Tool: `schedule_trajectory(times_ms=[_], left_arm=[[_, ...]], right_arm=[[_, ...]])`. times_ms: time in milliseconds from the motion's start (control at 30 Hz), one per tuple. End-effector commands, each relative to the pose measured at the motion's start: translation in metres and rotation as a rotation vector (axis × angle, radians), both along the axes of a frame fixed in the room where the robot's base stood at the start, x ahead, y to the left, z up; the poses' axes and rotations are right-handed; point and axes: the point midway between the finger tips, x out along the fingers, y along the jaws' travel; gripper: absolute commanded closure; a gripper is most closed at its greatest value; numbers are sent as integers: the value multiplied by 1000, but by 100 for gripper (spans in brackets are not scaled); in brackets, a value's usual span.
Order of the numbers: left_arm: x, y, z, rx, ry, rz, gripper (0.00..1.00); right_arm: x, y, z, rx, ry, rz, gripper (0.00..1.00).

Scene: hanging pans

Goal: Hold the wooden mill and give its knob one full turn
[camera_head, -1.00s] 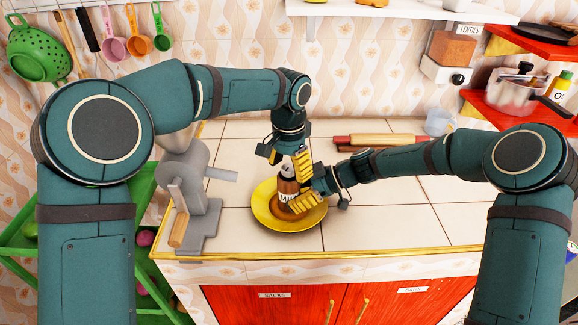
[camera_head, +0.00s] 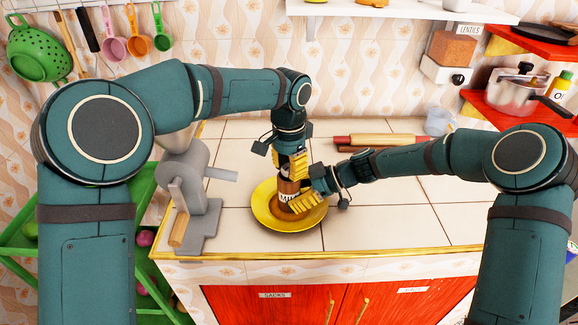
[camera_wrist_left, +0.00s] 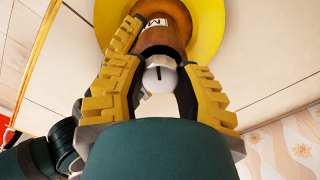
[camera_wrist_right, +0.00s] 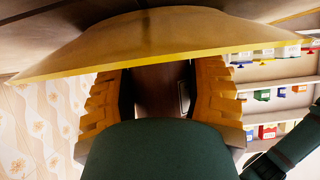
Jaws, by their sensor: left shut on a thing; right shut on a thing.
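The brown wooden mill (camera_head: 286,190) stands upright over the yellow plate (camera_head: 262,216), a white label with dark letters on its side. Its pale round knob with a dark mark (camera_wrist_left: 160,78) shows in the left wrist view. My left gripper (camera_head: 290,166) comes from above and is shut on the knob, one finger on each side. My right gripper (camera_head: 303,196) comes from the right, low over the plate, and is shut on the mill's body. The right wrist view shows the dark body (camera_wrist_right: 160,92) between its fingers; the plate's rim hides where mill and plate meet.
A grey grinder (camera_head: 195,195) with a side handle stands left of the plate. A rolling pin (camera_head: 380,140) and a clear glass-like container (camera_head: 438,122) lie behind to the right. The tiled counter (camera_head: 400,220) is clear at the front right.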

Motion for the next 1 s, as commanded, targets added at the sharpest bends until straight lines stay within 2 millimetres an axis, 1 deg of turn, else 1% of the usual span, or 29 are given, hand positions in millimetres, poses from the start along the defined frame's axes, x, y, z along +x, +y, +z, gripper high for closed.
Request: schedule_trajectory(times_ms=[700, 1000], left_arm=[[0, -1, 0, -1, 0, -636, 100], [0, -1, 0, -2, 0, -828, 100]], right_arm=[[0, 0, 0, 0, 0, 0, 80], [0, 0, 0, 0, 0, 1, 80]])
